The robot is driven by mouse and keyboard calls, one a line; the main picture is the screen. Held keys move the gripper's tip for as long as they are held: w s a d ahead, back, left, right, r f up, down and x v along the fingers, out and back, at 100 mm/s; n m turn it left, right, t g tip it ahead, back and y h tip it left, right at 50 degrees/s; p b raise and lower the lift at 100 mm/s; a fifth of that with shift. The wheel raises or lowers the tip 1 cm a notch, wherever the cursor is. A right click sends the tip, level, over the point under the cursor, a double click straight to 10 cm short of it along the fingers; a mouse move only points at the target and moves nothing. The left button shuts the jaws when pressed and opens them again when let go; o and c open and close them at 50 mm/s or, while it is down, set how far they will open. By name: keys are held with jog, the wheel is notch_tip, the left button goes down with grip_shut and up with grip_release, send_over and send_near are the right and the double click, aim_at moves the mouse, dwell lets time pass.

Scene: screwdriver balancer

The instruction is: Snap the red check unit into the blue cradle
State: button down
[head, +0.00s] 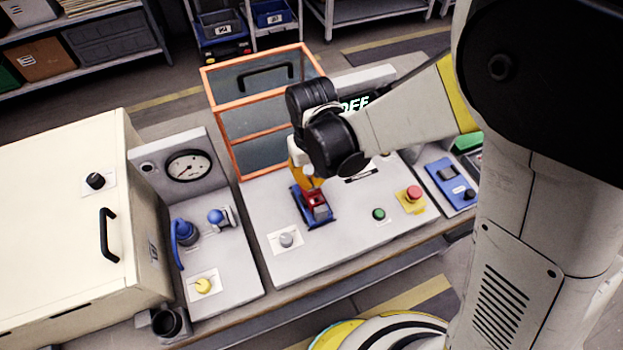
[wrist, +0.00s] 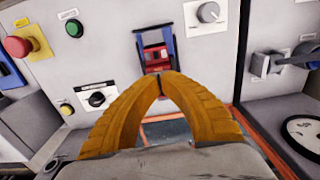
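The red check unit (head: 316,201) sits between the sides of the blue cradle (head: 325,222) on the light grey panel. I cannot tell whether it is fully seated. In the wrist view the red unit (wrist: 157,56) shows just beyond my fingertips, with the blue cradle (wrist: 140,51) around it. My gripper (wrist: 160,77) has orange fingers whose tips meet with no visible gap, and nothing shows held between them. The tips overlap the near edge of the unit in that view; I cannot tell whether they touch it. In the head view my gripper (head: 311,182) is right above the unit, partly hidden by my wrist.
An orange-framed clear guard (head: 238,125) stands behind the cradle. A grey knob (head: 286,240) is to its left; a green button (head: 379,214) and a red emergency stop (head: 412,194) are to its right. A blue device (head: 450,182) lies farther right.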

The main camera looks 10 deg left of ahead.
jog(key=shift+f+b, duration=0.6)
jog(key=shift+f, duration=0.1)
jog(key=shift+r, duration=0.1)
dwell(0.5)
jog(key=shift+r+p, duration=1.75)
jog(key=shift+r, duration=0.75)
